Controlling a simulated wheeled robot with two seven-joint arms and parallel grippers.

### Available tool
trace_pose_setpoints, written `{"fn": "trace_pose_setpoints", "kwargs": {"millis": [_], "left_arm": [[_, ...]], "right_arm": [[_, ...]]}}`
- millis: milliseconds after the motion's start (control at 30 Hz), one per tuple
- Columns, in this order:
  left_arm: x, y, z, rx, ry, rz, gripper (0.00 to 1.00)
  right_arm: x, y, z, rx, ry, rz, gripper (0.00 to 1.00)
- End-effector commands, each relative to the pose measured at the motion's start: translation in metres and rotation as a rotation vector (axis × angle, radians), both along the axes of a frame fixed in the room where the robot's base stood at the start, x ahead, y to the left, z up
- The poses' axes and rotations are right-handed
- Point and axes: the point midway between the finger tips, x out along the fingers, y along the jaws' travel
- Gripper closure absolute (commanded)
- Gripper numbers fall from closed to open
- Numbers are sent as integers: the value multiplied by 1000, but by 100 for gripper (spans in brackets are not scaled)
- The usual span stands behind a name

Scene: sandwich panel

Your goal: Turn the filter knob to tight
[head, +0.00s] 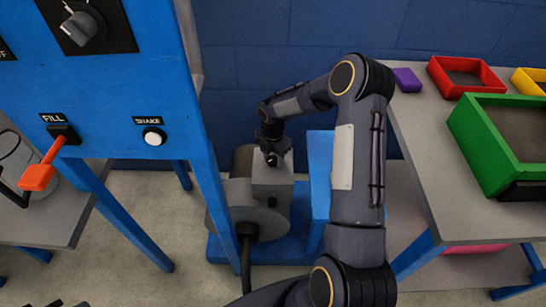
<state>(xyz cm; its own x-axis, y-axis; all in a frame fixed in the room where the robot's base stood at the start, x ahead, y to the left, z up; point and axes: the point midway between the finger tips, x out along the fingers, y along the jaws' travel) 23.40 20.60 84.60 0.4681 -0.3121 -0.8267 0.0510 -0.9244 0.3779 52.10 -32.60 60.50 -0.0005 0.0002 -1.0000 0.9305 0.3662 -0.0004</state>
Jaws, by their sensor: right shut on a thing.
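My right arm reaches in from the bottom and bends over to the grey machine (238,197) standing low behind the blue panel. My right gripper (272,158) points down at the top of the machine's light grey block (272,183). It is shut on a small dark part there, which looks like the filter knob. The fingers mostly hide it, and no label or tight mark can be read. Another grey knob (82,28) sits on a black plate at the top left of the blue panel (120,90). My left gripper cannot be made out.
The panel has an orange FILL lever (40,175) and a white SHAKE button (154,136). On the right, a grey table (440,150) holds a green tray (480,150), a red tray (437,75), a yellow tray (522,82) and a purple block (406,80).

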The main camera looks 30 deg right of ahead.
Motion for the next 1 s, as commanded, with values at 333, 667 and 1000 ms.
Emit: {"fn": "trace_pose_setpoints", "kwargs": {"millis": [333,667,1000], "left_arm": [[0,0,-6,0,0,0,100],[0,0,-11,0,0,0,100],[0,0,-15,0,0,0,100]], "right_arm": [[1,0,0,-1,-3,-330,78],[1,0,0,-1,-3,-643,78],[1,0,0,0,-4,-964,78]]}}
